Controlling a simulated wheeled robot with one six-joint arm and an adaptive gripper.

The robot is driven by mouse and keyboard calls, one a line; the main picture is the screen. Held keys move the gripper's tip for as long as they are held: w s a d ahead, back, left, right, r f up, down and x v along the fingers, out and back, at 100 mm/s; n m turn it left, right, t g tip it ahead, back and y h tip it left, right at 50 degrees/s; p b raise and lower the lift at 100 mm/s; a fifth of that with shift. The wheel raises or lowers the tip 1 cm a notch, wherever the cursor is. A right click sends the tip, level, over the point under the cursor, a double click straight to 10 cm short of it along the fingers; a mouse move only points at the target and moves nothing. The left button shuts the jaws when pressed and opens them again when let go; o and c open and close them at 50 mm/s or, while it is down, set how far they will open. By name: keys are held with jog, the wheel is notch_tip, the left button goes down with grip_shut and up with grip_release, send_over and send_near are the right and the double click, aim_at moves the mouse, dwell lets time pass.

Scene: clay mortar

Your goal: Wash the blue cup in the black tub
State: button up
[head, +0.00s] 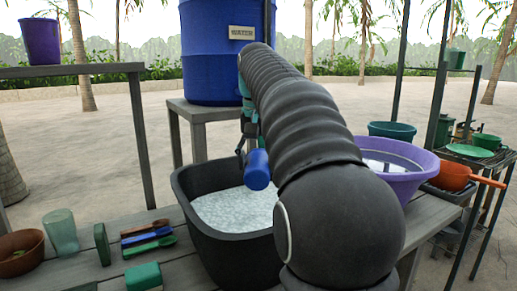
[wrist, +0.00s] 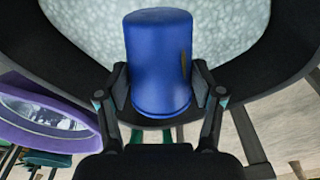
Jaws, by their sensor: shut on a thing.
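The blue cup (head: 257,170) is held by my gripper (wrist: 160,90), whose two fingers close on its sides. In the wrist view, the cup (wrist: 158,50) has a brown mark on its right side. The black tub (head: 183,205) stands on the slatted table and holds pale, foamy-looking water (head: 230,210). The cup appears over the tub, at about rim height in the head view; I cannot tell its exact gap to the water. My arm hides the tub's right part.
A purple basin (head: 405,185) stands right of the tub, and a blue barrel (head: 225,50) behind it. Left on the table are coloured brushes or spoons (head: 148,240), a green sponge-like block (head: 143,276), a clear green glass (head: 61,232) and a brown bowl (head: 22,262).

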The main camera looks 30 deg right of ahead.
notch_tip(320, 180, down, 12)
jog(key=shift+r+b, duration=0.15)
jog(key=shift+b, duration=1)
jog(key=shift+f+b, duration=0.85)
jog(key=shift+f, duration=0.6)
jog(key=shift+r, duration=0.2)
